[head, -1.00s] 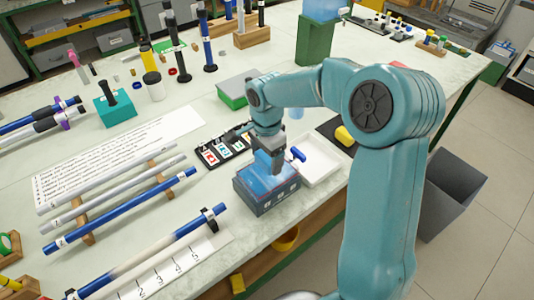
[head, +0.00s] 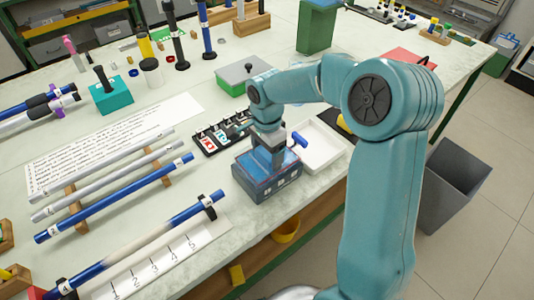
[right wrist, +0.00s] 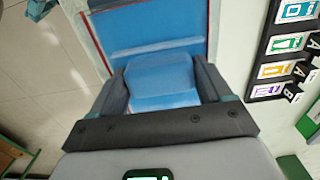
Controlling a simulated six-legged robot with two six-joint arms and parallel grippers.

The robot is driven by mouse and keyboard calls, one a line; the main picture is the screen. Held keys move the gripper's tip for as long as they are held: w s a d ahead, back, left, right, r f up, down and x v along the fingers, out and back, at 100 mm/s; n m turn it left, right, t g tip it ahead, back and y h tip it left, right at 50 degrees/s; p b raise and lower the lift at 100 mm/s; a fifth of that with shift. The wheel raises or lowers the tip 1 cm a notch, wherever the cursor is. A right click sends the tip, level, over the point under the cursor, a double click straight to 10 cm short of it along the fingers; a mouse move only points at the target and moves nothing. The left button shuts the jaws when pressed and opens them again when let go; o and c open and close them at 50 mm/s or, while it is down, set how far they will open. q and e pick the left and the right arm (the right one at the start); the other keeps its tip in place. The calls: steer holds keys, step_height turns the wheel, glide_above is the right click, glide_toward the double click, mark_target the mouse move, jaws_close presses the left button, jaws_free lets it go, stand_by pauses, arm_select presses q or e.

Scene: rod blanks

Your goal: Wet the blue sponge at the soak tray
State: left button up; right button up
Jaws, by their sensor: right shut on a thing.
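The blue sponge (right wrist: 162,76) sits between the two fingers of my right gripper (right wrist: 162,88) in the right wrist view, with a finger against each side. The soak tray (head: 266,192) is a dark grey-blue box with a blue inside, near the front edge of the bench. It also shows beyond the sponge in the right wrist view (right wrist: 150,22). My right gripper (head: 273,164) points down at the tray in the head view. The sponge is hard to make out there, and I cannot tell how deep it sits. My left gripper is not in view.
A white tray (head: 325,152) with a blue-handled tool (head: 299,139) stands right beside the soak tray. A black rack of coloured labels (head: 220,137) is behind it. Rods on wooden rests (head: 75,192) lie to the left. A grey bin (head: 455,190) stands on the floor.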

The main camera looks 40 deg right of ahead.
mark_target(267, 153)
steer(key=shift+r+p, duration=2.35)
steer(key=shift+r, duration=1)
step_height(267, 153, up, 4)
steer(key=p, duration=0.3)
